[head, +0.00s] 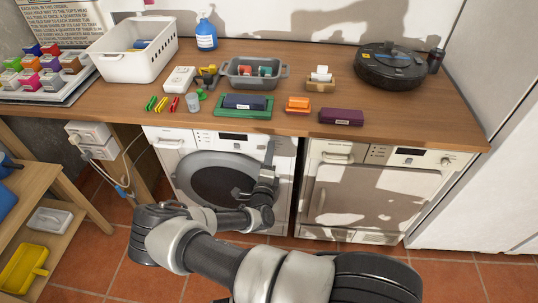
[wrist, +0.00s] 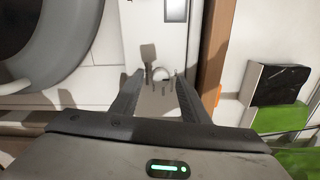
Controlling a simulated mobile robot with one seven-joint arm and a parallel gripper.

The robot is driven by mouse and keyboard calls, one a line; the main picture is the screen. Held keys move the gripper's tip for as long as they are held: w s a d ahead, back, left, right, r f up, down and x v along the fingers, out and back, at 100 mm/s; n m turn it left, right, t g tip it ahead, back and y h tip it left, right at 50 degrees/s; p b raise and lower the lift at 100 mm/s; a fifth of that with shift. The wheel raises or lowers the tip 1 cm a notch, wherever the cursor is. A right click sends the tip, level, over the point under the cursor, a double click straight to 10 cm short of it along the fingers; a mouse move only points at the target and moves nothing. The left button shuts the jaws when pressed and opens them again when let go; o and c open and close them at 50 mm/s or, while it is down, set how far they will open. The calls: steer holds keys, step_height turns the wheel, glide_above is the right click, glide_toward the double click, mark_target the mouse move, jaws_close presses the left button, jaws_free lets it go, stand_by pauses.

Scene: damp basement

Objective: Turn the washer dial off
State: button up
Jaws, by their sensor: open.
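The washer (head: 225,170) stands under the counter, with a round dark door and a white control panel along its top. In the head view my gripper (head: 269,150) is in front of the panel's right end and hides the dial there. In the wrist view a pale round dial (wrist: 162,74) shows between the fingertips of my gripper (wrist: 157,80). The two fingers are apart, one on each side of it. I cannot tell whether they touch it. Its pointer setting is too small to read. A finger-shaped shadow falls on the panel.
A second machine (head: 365,190) stands to the right of the washer. The wooden counter (head: 330,85) overhangs both. Near its front edge are a green tray (head: 227,112) with a dark block and a purple box (head: 341,117). A low shelf (head: 45,190) stands at left.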

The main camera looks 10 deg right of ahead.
steer(key=v, duration=1.7)
steer(key=shift+s, duration=0.2)
steer(key=shift+r, duration=0.1)
steer(key=s+d+r+m+g+h+p, duration=0.1)
steer(key=s+d+r+m+g+h, duration=0.15)
steer(key=r+m+g, duration=0.5)
steer(key=s+d+r+m+g+h+p, duration=0.1)
steer(key=s+d+r+m+g+p, duration=0.2)
steer(key=r+m, duration=0.8)
steer(key=s+d+r+m+g+h, duration=0.2)
steer(key=s+d+r+m+g, duration=0.3)
steer(key=m, duration=0.8)
steer(key=s+a+r+m+t+y+p, duration=0.1)
steer(key=s+a+r+m+t+y, duration=0.1)
steer(key=r+m+y, duration=0.3)
steer(key=s+a+r+m+t+y+p, duration=0.2)
steer(key=r+m+y, duration=0.4)
steer(key=r+m, duration=0.6)
step_height(320, 180, up, 7)
steer(key=shift+s+a+f, duration=0.25)
steer(key=shift+s+a, duration=0.3)
steer(key=shift+s, duration=0.4)
